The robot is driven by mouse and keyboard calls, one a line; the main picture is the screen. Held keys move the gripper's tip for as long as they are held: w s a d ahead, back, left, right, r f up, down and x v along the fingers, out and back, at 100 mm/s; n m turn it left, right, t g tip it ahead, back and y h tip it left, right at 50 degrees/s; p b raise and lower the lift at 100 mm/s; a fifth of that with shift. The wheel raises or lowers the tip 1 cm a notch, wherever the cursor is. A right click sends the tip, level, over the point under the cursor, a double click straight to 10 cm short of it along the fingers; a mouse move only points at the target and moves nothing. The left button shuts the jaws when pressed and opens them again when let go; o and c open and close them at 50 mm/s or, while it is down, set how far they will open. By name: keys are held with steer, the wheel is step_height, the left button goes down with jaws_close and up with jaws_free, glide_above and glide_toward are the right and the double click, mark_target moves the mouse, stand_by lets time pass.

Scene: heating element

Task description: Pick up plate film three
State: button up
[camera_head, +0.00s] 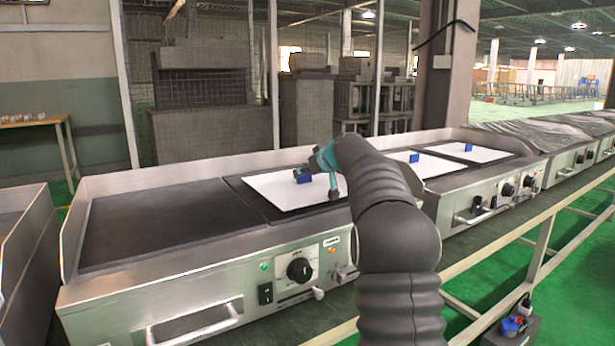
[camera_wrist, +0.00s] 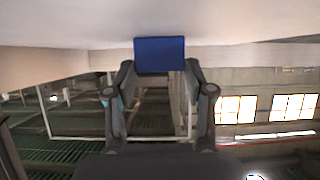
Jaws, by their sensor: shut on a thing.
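A white plate film (camera_head: 283,194) with a blue block handle (camera_head: 303,178) lies at the right part of the nearest griddle, flat or nearly so. I cannot tell whether it touches the surface. My gripper (camera_head: 316,172) is at that handle, partly hidden by my arm. In the wrist view my gripper (camera_wrist: 160,74) has its two fingers on either side of the blue handle (camera_wrist: 160,54) and is shut on it. The white film (camera_wrist: 240,28) spans the top of that view. Two more white films, the middle one (camera_head: 436,167) and the far one (camera_head: 462,151), have blue handles; no numbers are readable.
The dark griddle plate (camera_head: 150,222) at left is bare. Raised metal edges (camera_head: 175,176) run along the back of the cookers. Knobs (camera_head: 299,270) and a front handle (camera_head: 195,324) stick out. A metal rail (camera_head: 540,222) runs at right. A pillar (camera_head: 447,80) stands behind.

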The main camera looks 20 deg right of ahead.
mark_target(309, 185)
step_height(309, 185, up, 4)
steer(key=shift+s+d+f, duration=0.1)
steer(key=shift+s+f, duration=0.05)
steer(key=d+b+v, duration=0.1)
steer(key=d+v, duration=0.1)
steer(key=v, duration=1)
steer(key=shift+d+r, duration=0.3)
steer(key=shift+r, duration=0.05)
